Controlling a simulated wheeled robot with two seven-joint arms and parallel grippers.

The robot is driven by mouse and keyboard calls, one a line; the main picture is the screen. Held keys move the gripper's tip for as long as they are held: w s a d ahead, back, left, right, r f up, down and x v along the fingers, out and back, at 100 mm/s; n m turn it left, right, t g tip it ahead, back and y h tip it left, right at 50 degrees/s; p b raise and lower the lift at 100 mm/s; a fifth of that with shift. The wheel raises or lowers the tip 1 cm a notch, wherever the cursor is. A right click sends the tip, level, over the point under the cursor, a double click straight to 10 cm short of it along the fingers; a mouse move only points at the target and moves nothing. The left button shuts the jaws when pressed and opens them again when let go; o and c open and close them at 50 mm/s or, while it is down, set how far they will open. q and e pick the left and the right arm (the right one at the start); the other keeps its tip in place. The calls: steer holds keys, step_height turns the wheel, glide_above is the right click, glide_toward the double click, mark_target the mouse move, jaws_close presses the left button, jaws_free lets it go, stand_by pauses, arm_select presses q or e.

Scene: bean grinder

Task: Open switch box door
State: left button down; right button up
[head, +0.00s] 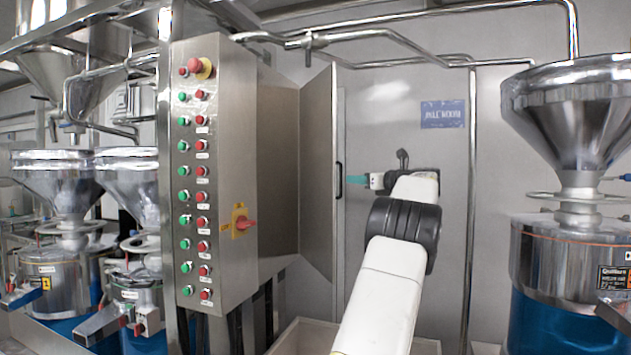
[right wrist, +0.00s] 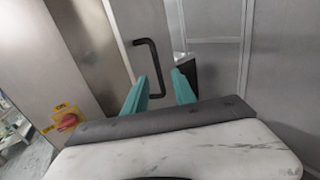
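The switch box (head: 238,150) is a tall steel cabinet with red and green buttons on its front. Its door (head: 317,165) is a flat steel panel, angled to the darker face on its left; I cannot tell how far open it is. A black bar handle (head: 339,182) sits near the door's right edge. My right gripper (head: 357,180) is just right of the handle. In the right wrist view, the teal fingers of my right gripper (right wrist: 160,90) are apart, with the handle (right wrist: 158,68) ahead of the gap. No grip on it shows. My left gripper is out of view.
A red rotary switch (head: 242,223) on a yellow plate sticks out from the box's side. Steel hopper machines stand at left (head: 65,200) and right (head: 575,170). A grey wall (head: 400,110) with pipes and a blue sign (head: 442,114) lies behind my right arm.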

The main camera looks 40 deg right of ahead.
steer(key=shift+s, duration=0.25)
